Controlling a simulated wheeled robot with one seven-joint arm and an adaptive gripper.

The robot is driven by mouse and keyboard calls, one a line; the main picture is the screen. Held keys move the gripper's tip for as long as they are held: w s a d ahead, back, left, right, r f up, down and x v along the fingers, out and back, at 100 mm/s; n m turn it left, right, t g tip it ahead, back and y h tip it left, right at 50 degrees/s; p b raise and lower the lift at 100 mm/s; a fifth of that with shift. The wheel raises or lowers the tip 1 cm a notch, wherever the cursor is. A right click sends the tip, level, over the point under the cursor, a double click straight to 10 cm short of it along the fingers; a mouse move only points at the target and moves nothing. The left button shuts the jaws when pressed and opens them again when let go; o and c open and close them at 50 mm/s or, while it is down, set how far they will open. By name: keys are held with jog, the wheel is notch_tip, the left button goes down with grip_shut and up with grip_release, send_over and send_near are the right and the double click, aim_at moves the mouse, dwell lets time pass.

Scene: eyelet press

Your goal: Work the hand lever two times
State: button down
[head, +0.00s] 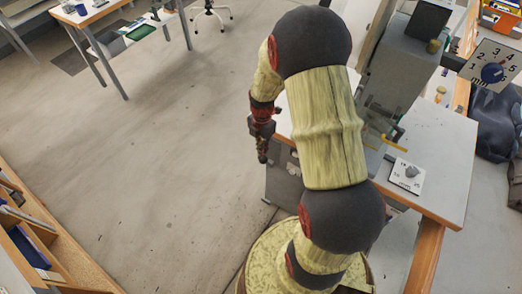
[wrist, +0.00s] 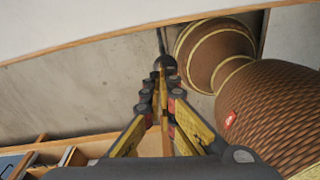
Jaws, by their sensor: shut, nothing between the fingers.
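The grey press (head: 393,70) stands on the table at the right in the head view, partly behind my arm. I cannot clearly make out its hand lever; a short yellow bar (head: 394,144) shows low on the press, but I cannot tell whether it is the lever. My gripper (head: 262,158) hangs pointing down left of the press, beside the table's left edge, apart from the press. In the wrist view my gripper (wrist: 162,68) has its fingers together and empty. A thin dark line runs beyond the tips; I cannot tell what it is.
The press table (head: 450,165) carries a white card (head: 407,177) with a grey lump. A dial plate (head: 491,68) marked in mm stands at upper right. Open floor (head: 150,150) lies left of my arm. A wooden shelf (head: 45,240) is at lower left.

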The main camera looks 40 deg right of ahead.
jog(key=shift+r, duration=0.15)
jog(key=shift+r+p, duration=0.65)
notch_tip(320, 180, up, 12)
jog(key=shift+w+d, duration=0.35)
jog(key=shift+d, duration=0.05)
dwell(1.6)
